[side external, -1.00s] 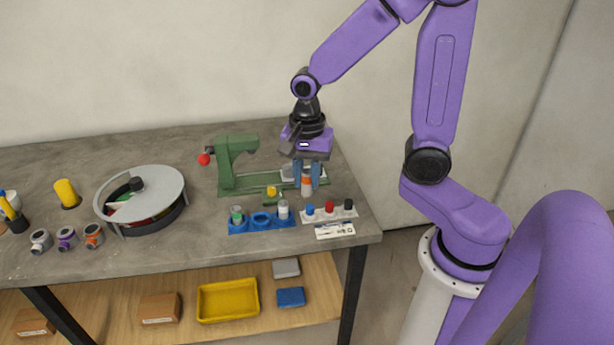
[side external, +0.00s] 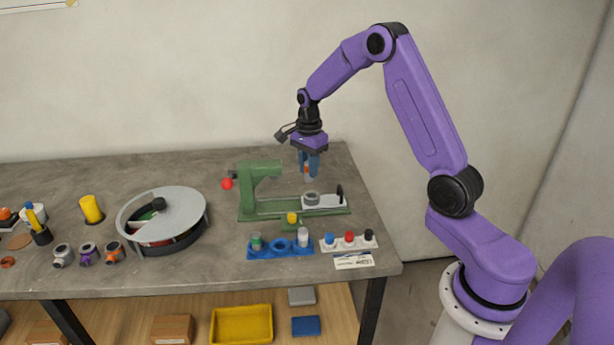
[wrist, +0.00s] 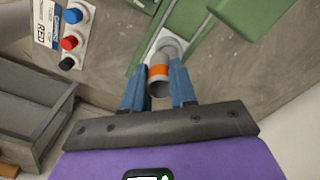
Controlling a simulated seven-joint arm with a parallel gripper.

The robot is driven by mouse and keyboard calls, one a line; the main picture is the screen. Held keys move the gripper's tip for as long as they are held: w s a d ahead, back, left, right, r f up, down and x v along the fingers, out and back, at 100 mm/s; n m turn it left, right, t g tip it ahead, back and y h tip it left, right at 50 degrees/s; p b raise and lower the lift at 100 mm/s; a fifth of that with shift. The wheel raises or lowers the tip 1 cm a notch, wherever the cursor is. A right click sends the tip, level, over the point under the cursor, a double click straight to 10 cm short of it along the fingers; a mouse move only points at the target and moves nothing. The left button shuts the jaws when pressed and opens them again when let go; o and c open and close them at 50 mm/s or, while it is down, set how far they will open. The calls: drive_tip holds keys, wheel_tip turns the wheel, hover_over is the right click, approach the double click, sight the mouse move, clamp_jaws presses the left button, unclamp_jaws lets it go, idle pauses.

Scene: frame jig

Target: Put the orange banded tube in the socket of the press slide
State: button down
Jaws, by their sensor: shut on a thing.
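The orange banded tube (wrist: 158,71) is a grey-white tube with an orange band. It shows in the wrist view between the blue fingers of my gripper (wrist: 158,92), which is shut on it. In the side view my gripper (side external: 309,172) holds the tube (side external: 307,170) in the air, above and behind the press slide (side external: 324,206); fingers partly hide the tube. The slide is a light plate on the green press base, with a round grey socket (side external: 311,198) and a black upright handle (side external: 339,191). The socket looks empty from the side.
The green press (side external: 258,178) with a red knob stands left of the slide. In front are a blue rack (side external: 280,251) holding tubes and a white strip (side external: 348,247) with blue, red and black caps. A lidded round container (side external: 162,217) stands further left.

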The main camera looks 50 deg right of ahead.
drive_tip(key=shift+m, duration=0.3)
drive_tip(key=shift+w+d+f, duration=0.15)
drive_tip(key=shift+d+f, duration=0.3)
drive_tip(key=shift+f, duration=0.55)
drive_tip(key=shift+w+d+f, duration=0.15)
drive_tip(key=shift+d+f, duration=0.25)
drive_tip(key=shift+f, duration=0.65)
drive_tip(key=shift+w+d+f, duration=0.15)
drive_tip(key=shift+d+f, duration=0.3)
drive_tip(key=shift+f, duration=0.55)
drive_tip(key=shift+f, duration=0.4)
drive_tip(key=shift+f, duration=1)
drive_tip(key=c, duration=0.7)
unclamp_jaws()
drive_tip(key=shift+r, duration=0.15)
drive_tip(key=shift+r, duration=0.6)
drive_tip(key=shift+r, duration=0.1)
